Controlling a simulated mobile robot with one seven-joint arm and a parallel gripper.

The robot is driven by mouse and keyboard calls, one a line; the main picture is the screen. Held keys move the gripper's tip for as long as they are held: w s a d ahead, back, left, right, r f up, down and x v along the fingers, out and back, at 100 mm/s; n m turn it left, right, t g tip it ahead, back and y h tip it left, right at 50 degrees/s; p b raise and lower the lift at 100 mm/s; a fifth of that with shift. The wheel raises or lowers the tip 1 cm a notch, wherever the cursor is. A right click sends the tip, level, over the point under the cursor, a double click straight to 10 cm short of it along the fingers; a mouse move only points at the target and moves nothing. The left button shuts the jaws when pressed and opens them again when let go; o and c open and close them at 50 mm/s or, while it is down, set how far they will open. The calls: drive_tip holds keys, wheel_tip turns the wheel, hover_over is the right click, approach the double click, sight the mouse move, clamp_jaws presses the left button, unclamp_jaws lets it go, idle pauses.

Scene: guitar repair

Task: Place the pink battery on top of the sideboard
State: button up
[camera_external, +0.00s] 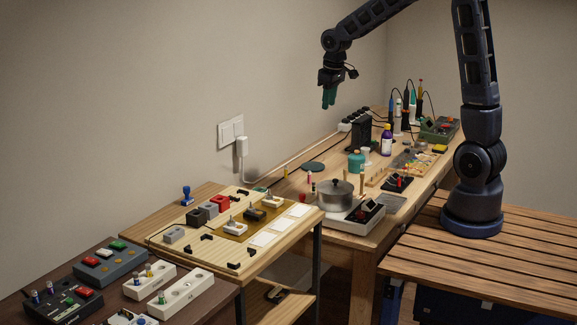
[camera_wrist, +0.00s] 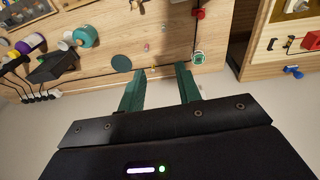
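My gripper (camera_external: 329,104) hangs in the air above the back edge of the long workbench, fingers pointing down. In the wrist view its two green fingers (camera_wrist: 160,72) are apart with nothing between them. A small upright pinkish cylinder (camera_external: 309,178) stands on the workbench near the pot; it may be the pink battery, but it is too small to be sure. A tiny pinkish spot (camera_wrist: 163,28) beyond the fingertips in the wrist view may be the same thing. A lower wooden side table (camera_external: 150,236) stands left of the workbench; I cannot tell whether it is the sideboard.
A pot (camera_external: 334,194) sits on a white device at the workbench's near end. A dark round disc (camera_external: 312,166), a teal container (camera_external: 356,162) and a purple bottle (camera_external: 386,140) stand farther back. A dark table (camera_external: 206,308) at lower left holds chargers. The wall is close behind my gripper.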

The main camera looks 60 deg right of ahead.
drive_tip(key=s+a+r+t, duration=0.1)
drive_tip(key=s+a+r, duration=0.2)
drive_tip(key=s, duration=0.7)
drive_tip(key=s+a+r+t, duration=0.1)
drive_tip(key=s+a+r, duration=0.2)
drive_tip(key=s, duration=0.7)
drive_tip(key=s+a+r+t, duration=0.1)
drive_tip(key=s+a+r, duration=0.2)
drive_tip(key=s, duration=0.6)
drive_tip(key=shift+s+a+r+y, duration=0.2)
drive_tip(key=shift+s+r+y, duration=0.15)
drive_tip(key=shift+r, duration=0.4)
drive_tip(key=shift+o, duration=0.5)
drive_tip(key=shift+s+f, duration=0.1)
drive_tip(key=shift+s, duration=0.25)
